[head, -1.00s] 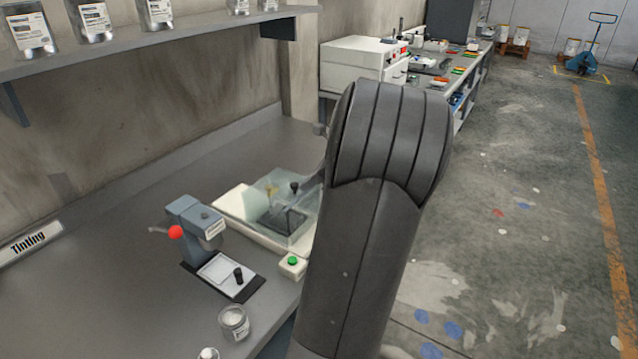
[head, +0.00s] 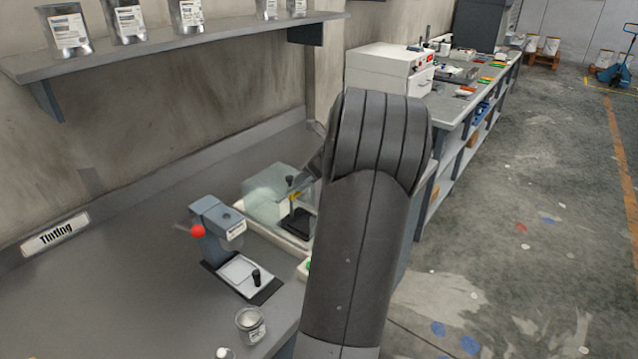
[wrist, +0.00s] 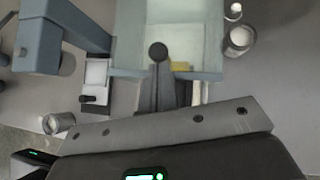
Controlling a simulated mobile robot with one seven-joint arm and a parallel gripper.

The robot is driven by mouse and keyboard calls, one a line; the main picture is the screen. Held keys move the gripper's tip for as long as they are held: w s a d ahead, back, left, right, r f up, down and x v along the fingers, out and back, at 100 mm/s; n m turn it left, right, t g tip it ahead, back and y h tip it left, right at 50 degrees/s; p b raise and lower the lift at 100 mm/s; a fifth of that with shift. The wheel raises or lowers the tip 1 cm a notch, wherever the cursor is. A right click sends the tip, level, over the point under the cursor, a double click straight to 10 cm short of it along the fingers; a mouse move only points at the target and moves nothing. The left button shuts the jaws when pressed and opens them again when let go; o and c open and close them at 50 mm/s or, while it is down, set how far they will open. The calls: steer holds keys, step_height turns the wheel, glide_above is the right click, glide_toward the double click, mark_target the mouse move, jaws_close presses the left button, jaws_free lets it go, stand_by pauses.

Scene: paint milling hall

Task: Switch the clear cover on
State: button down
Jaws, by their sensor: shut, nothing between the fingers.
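The clear cover (head: 262,200) is a see-through hood on a pale machine at the middle of the bench; it also shows at the top of the wrist view (wrist: 205,35). A dark knob (head: 290,180) and a black plate (head: 300,222) show at it. A green button (head: 308,265) on the machine's near corner is mostly hidden by my arm. My gripper (wrist: 162,88) is shut and empty, by a round dark knob (wrist: 158,52) and the cover's edge; I cannot tell whether it touches them. My arm hides it in the head view.
Left of the machine stands a blue-grey press with a red ball handle (head: 198,231). A small jar (head: 250,325) is at the bench's front edge. A white box instrument (head: 382,70) stands farther back.

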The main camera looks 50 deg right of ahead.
mark_target(283, 180)
steer(key=w, duration=0.6)
steer(key=shift+w, duration=0.55)
steer(key=shift+w+a, duration=0.1)
steer(key=s, duration=0.1)
steer(key=s+d, duration=0.1)
steer(key=s, duration=0.2)
steer(key=shift+s+d, duration=0.3)
steer(key=shift+s, duration=0.1)
steer(key=v, duration=0.9)
steer(key=shift+s+r, duration=0.2)
steer(key=shift+r, duration=0.1)
